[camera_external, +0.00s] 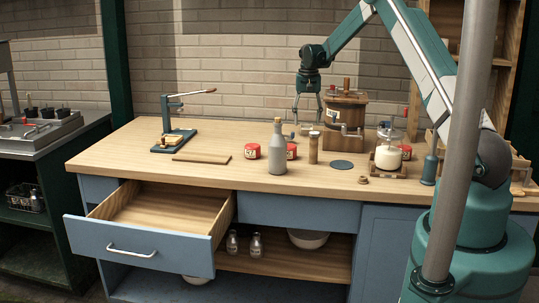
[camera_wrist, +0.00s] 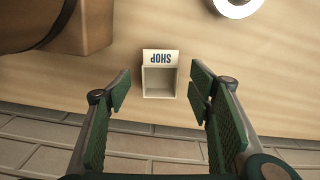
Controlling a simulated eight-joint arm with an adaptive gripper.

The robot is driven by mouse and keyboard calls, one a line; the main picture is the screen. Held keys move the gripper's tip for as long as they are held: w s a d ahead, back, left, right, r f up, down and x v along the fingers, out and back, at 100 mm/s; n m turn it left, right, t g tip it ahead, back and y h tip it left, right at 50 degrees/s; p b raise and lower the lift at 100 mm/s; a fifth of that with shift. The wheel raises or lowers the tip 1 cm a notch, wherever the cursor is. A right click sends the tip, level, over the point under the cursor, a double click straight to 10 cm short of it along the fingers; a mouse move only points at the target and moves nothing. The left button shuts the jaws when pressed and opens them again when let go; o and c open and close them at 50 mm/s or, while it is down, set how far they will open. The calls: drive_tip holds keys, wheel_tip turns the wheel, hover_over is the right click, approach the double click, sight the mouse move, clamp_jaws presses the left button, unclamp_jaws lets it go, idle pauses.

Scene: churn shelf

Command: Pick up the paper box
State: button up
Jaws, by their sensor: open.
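A small open box with a "SHOP" flap (camera_wrist: 161,57), apparently the paper box, stands on the wooden table near the brick wall in the wrist view. It lies between the two fingers in that picture and seems empty. My gripper (camera_wrist: 163,92) is open, its green-padded fingers on either side of the box with gaps. In the external view my gripper (camera_external: 307,117) hangs above the back of the table, left of the wooden churn. I cannot clearly make out the box there. How far the fingertips are above it is hard to tell.
The wooden churn (camera_external: 346,108) stands close to the gripper's right. A grey bottle (camera_external: 278,152), red tins (camera_external: 251,152) and a corked jar (camera_external: 313,150) stand in front. A lever press (camera_external: 174,138) is at left. The drawer (camera_external: 140,244) below is open.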

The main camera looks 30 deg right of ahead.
sight(310, 124)
drive_tip(key=shift+w+d+f, duration=0.1)
drive_tip(key=shift+f, duration=2)
drive_tip(key=shift+c, duration=0.6)
drive_tip(key=c, duration=0.7)
